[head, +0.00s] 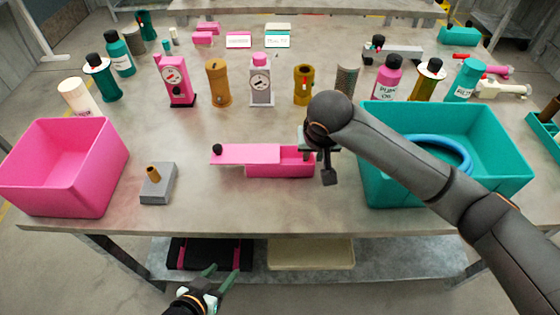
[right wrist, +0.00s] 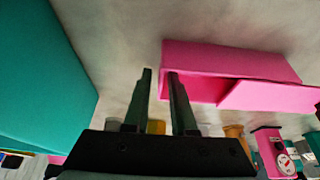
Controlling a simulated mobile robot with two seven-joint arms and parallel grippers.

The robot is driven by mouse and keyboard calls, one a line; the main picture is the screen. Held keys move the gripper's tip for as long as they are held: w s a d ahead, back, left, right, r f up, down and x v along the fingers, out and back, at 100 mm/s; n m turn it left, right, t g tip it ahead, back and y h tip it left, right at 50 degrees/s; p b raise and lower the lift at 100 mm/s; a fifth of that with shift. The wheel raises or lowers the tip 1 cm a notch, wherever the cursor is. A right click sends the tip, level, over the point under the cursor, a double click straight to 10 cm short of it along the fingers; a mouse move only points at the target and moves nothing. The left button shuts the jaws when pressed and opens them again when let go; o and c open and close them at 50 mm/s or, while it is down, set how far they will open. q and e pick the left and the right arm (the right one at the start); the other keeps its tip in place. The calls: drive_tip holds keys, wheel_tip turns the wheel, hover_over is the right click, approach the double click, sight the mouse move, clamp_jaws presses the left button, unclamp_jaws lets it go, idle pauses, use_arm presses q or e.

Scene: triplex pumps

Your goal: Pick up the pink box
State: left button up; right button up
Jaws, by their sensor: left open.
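The pink box (head: 282,168) is long and low and lies mid-table near the front. Its pink lid (head: 245,154), with a black knob at the left end, is slid to the left, so the right part is uncovered. In the right wrist view the box (right wrist: 225,62) shows its open cavity. My right gripper (head: 328,174) is at the box's right end, pointing down. Its fingers (right wrist: 160,72) are apart and seem to straddle the end wall; contact cannot be told. My left gripper (head: 221,279) is open and empty, low in front of the table.
A pink bin (head: 70,205) stands at the left and a teal bin (head: 450,195) with a blue ring at the right, close to my right arm. A grey block (head: 157,190) lies left of the box. Several bottles and gauges, including a pink gauge (head: 172,93), stand behind.

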clamp_jaws()
drive_tip(key=shift+r, duration=0.1)
idle(1.0)
